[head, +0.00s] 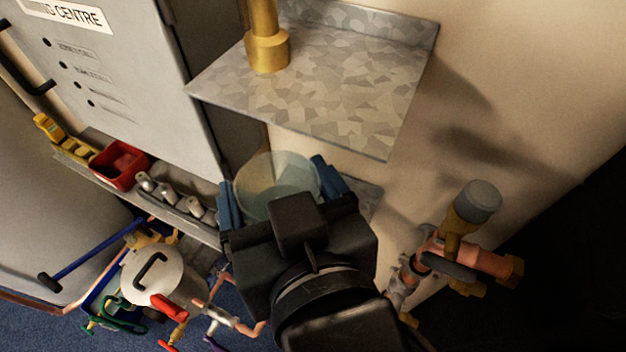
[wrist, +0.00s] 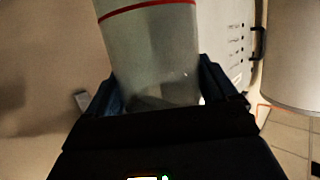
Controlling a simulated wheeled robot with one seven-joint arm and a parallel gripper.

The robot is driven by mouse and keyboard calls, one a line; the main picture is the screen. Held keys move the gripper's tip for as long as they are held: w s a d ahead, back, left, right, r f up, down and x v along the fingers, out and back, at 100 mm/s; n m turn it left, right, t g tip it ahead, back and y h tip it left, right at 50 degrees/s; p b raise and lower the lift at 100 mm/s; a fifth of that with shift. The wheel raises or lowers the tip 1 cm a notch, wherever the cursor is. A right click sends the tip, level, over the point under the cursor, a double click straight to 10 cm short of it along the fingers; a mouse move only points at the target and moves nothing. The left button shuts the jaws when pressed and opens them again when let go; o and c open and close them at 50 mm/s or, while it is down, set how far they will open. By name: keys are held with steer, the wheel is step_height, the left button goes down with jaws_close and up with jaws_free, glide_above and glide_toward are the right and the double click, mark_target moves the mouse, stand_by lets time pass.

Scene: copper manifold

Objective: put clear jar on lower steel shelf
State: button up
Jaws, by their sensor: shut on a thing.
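The clear jar (head: 276,183) is a see-through cylinder held between the blue fingers of my gripper (head: 280,192). In the wrist view the jar (wrist: 158,55) has a red band and stands between the two fingers of my gripper (wrist: 160,92). My gripper is shut on it. The upper steel shelf (head: 345,90) is mottled grey metal on the wall, above and behind the jar. The lower steel shelf (head: 371,190) shows only as a small piece right of my gripper. The rest of it is hidden by my gripper and the jar.
A brass fitting (head: 266,50) stands on the upper shelf. A grey cabinet (head: 110,80) is at the left. A narrow ledge below it holds a red bin (head: 118,164) and several metal parts. Copper pipes with a valve (head: 455,245) stick out at the right. A pale tank (head: 160,275) stands lower left.

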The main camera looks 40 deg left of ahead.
steer(key=w+a, duration=0.2)
steer(key=w, duration=0.5)
steer(key=shift+s+d+f+p, duration=0.1)
steer(key=shift+f+p, duration=0.25)
steer(key=shift+f, duration=1.35)
steer(key=shift+s+d+f+p, duration=0.1)
steer(key=shift+f+p, duration=0.25)
steer(key=shift+f, duration=1.35)
steer(key=shift+f, duration=0.1)
steer(key=o, duration=1.7)
steer(key=b+v, duration=0.1)
steer(key=v, duration=1.1)
steer(key=shift+b, duration=0.35)
